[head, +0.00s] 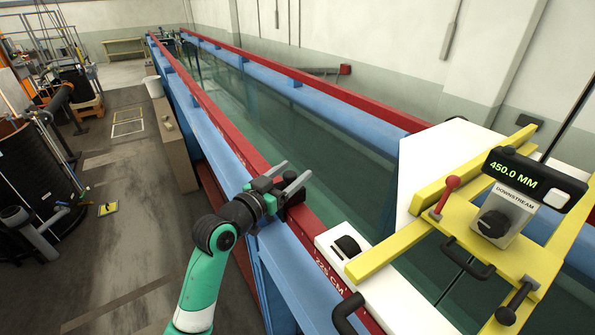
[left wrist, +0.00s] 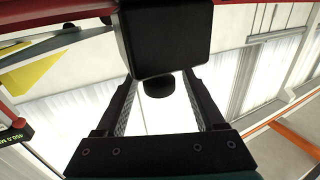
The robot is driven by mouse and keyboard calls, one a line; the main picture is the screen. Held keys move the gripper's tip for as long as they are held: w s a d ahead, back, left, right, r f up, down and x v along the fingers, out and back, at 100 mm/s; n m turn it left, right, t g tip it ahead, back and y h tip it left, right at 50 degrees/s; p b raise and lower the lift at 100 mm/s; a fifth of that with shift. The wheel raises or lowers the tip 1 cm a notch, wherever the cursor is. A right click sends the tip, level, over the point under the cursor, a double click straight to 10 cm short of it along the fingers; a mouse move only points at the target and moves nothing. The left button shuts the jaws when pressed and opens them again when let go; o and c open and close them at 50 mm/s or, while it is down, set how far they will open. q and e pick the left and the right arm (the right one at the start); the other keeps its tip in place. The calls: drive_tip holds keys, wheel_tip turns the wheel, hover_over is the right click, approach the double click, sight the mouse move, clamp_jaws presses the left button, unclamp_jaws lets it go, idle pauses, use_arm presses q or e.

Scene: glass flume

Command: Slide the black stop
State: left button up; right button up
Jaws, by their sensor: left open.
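The black stop (head: 296,196) sits on the near red rail (head: 236,142) of the flume, just short of the white carriage plate. My left gripper (head: 293,176) reaches it from the left side and is open, partly covering the stop in the head view. In the left wrist view the stop shows as a black block (left wrist: 165,38) just past the fingertips. A black round knob (left wrist: 158,86) under the block lies between the open fingers (left wrist: 160,98), with bright gaps on both sides. My right gripper is not in view.
A yellow carriage (head: 475,235) with a display reading 450.0 MM (head: 514,174), a red-knobbed lever (head: 447,190) and black handles spans the flume at right. The rail beyond the stop looks clear. A grey-brown box (head: 172,147) stands beside the flume.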

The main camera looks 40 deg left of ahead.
use_arm(q)
drive_tip(key=shift+w+a, duration=0.1)
drive_tip(key=shift+w, duration=1.05)
drive_tip(key=shift+c, duration=0.2)
clamp_jaws()
idle(0.4)
